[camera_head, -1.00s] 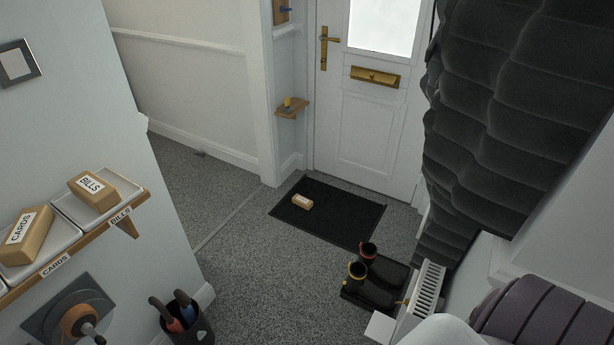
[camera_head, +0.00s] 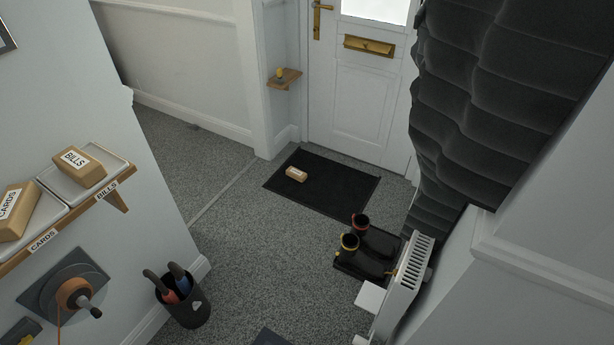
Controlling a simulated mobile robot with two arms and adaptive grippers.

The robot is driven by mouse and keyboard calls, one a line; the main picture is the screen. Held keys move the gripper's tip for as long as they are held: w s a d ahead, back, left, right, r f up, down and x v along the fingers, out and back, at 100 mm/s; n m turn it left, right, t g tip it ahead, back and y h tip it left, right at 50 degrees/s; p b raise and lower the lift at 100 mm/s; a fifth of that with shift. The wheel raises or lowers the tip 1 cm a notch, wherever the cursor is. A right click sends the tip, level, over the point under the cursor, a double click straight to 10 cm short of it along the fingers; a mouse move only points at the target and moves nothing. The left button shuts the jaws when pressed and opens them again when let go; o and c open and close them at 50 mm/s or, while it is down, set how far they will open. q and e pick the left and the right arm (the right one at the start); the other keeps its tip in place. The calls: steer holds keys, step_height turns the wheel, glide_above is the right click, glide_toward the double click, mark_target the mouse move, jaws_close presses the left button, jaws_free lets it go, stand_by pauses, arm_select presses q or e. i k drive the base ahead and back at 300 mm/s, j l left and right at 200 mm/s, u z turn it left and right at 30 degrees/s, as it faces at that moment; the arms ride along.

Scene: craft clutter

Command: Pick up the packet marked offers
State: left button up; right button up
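A small brown packet (camera_head: 297,174) with a white label lies on the black doormat (camera_head: 340,194) in front of the door. Its label is too small to read. Two other brown packets sit in white trays on the wall shelf at the left. One is marked BILLS (camera_head: 79,165) and the other is marked CARDS (camera_head: 13,212). No packet with a readable offers label is in view. Neither of my grippers shows in the head view.
Boots (camera_head: 365,251) stand on a dark tray beside the white radiator (camera_head: 404,280) at the right. An umbrella bin (camera_head: 187,306) stands below the shelf (camera_head: 72,216). Dark padded coats (camera_head: 500,100) hang at the right. The grey carpet between is clear.

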mark_target(298, 175)
steer(key=u, duration=0.45)
steer(key=i+j+u, duration=0.1)
steer(key=u, duration=0.8)
steer(key=i+u, duration=0.1)
steer(key=u, duration=0.8)
steer(key=i+u, duration=0.1)
steer(key=u, duration=0.75)
steer(key=i+l+u, duration=0.1)
steer(key=l+u, duration=0.5)
steer(key=l+z, duration=0.35)
steer(key=l, duration=0.4)
steer(key=l+z, duration=0.4)
steer(key=l, duration=0.4)
steer(key=l+u, duration=0.15)
steer(key=l, duration=0.45)
steer(key=l+u, duration=0.15)
steer(key=l, duration=0.5)
steer(key=k+l+u, duration=0.1)
steer(key=l, duration=0.5)
steer(key=k+l+u, duration=0.15)
steer(key=l, duration=1.1)
steer(key=i+l, duration=0.1)
steer(key=l, duration=0.5)
steer(key=l+z, duration=0.1)
steer(key=z, duration=0.9)
steer(key=i+z, duration=0.15)
steer(key=z, duration=0.3)
